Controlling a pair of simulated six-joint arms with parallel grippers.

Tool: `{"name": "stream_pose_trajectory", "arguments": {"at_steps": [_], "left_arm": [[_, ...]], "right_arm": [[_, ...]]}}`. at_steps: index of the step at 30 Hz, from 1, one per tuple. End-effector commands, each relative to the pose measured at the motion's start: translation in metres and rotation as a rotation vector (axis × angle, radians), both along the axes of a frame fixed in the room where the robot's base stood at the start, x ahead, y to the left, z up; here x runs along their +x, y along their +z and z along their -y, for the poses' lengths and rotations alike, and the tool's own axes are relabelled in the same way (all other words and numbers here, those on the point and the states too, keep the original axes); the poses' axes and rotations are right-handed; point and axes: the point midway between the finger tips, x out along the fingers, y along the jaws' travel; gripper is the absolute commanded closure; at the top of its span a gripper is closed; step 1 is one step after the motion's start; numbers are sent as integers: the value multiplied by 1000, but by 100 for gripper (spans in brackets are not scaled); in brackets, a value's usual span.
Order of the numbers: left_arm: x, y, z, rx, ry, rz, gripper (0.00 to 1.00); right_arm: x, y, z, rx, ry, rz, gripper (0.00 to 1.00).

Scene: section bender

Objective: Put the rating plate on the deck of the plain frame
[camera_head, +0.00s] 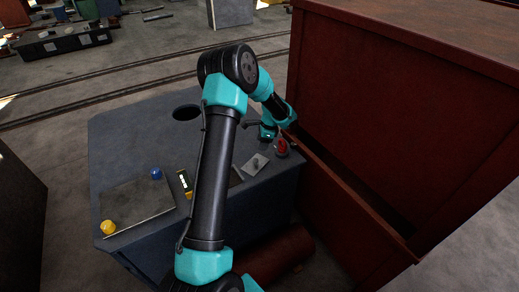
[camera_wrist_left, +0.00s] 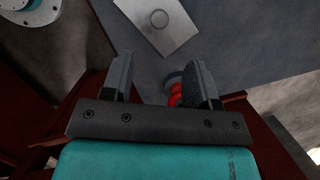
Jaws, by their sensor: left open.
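A light grey plate with a round knob (camera_head: 255,165), which looks like the rating plate, lies flat near the right edge of the bench. It also shows in the left wrist view (camera_wrist_left: 153,24), ahead of the fingers. My left gripper (camera_head: 262,127) is open and empty, beyond the plate and close to the red cabinet. In the left wrist view its fingers (camera_wrist_left: 162,78) stand wide apart. A flat dark panel (camera_head: 138,207) lies at the bench's left front; I cannot tell whether it is the plain frame. Another dark piece is mostly hidden behind my left arm.
A red round object (camera_head: 281,147) stands beside the plate, near my gripper. A yellow ball (camera_head: 108,227) and a blue ball (camera_head: 156,173) sit at the panel's corners. A yellow-black marked block (camera_head: 184,183) is nearby. The tall red cabinet (camera_head: 390,110) bounds the right side.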

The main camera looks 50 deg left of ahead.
Motion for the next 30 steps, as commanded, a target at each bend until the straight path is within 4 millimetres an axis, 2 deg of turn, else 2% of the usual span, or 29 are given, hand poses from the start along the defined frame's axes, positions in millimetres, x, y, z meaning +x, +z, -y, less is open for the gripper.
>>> {"name": "stream_pose_trajectory", "arguments": {"at_steps": [5,23,26,29,30], "left_arm": [[1,6,1,0,-1,-2,46],[1,5,2,-2,0,-1,46],[1,-1,11,-19,5,6,46],[-1,-20,38,-67,25,28,46],[-3,-32,54,-98,40,40,46]], "right_arm": [[0,0,0,0,0,0,57],[0,0,0,0,0,0,57],[0,0,0,0,0,0,57],[0,0,0,0,0,0,57],[0,0,0,0,0,0,57]]}}
